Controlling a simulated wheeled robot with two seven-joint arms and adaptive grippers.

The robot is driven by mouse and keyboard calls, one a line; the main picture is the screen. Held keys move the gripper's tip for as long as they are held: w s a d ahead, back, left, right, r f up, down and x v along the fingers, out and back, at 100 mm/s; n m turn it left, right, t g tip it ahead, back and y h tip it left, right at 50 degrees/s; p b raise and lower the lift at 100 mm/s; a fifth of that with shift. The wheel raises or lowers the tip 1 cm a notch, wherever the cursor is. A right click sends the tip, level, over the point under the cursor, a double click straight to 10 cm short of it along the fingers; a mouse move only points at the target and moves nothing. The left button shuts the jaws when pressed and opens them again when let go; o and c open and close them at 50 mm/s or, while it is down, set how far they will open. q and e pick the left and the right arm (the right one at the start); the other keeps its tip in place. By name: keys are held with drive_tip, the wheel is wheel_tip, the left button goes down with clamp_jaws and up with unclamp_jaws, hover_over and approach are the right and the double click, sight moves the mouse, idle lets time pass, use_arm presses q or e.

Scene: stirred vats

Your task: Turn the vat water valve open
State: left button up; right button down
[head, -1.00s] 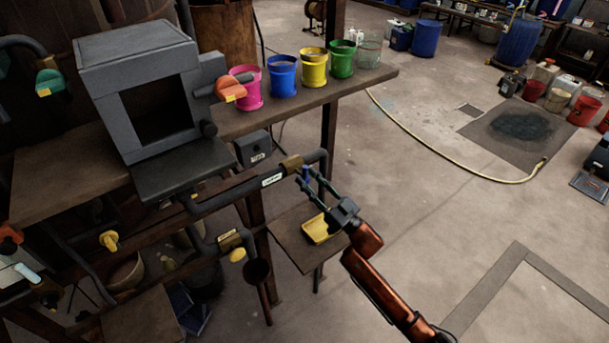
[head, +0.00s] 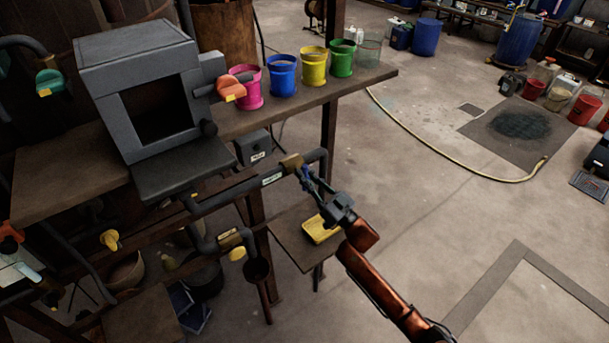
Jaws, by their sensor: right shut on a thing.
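The water valve is on a dark pipe (head: 240,190) with a small pale label (head: 272,179), below the right part of the bench. Its brass-coloured body (head: 291,163) sits near the pipe's bend. Its blue handle (head: 308,186) is mostly hidden between my fingers. My right gripper (head: 311,182) comes from the lower right and is shut on the blue handle.
A grey box with a dark opening (head: 131,60) stands on the bench (head: 55,184), beside pink, blue, yellow and green buckets. A yellow tray (head: 321,230) lies on a low stand under my gripper. Other valves have yellow (head: 237,254), orange and green handles.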

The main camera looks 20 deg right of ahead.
drive_tip(key=shift+n, duration=0.4)
drive_tip(key=n+g, duration=0.1)
drive_tip(key=n, duration=0.1)
drive_tip(key=n+g+y+p, duration=0.1)
drive_tip(key=n, duration=0.1)
drive_tip(key=n+g+y, duration=0.1)
drive_tip(key=n, duration=0.1)
drive_tip(key=shift+s+a+p, duration=0.1)
drive_tip(key=shift+a+p, duration=0.15)
drive_tip(key=shift+p, duration=0.15)
drive_tip(key=shift+s+a+f+n+g+h+p, duration=0.2)
drive_tip(key=shift+n+g+h+p, duration=0.4)
drive_tip(key=shift+n+p, duration=1.25)
drive_tip(key=shift+w+a+f+n+g+h+p, duration=0.1)
drive_tip(key=shift+f+n+g+h+p, duration=0.2)
drive_tip(key=shift+n+g+p, duration=1.45)
drive_tip(key=shift+s+a+f+n+t+h+p, duration=0.1)
drive_tip(key=shift+f+n+h+p, duration=0.55)
drive_tip(key=shift+n, duration=2.15)
drive_tip(key=shift+r+p, duration=0.3)
drive_tip(key=shift+r, duration=0.05)
drive_tip(key=c, duration=1.9)
unclamp_jaws()
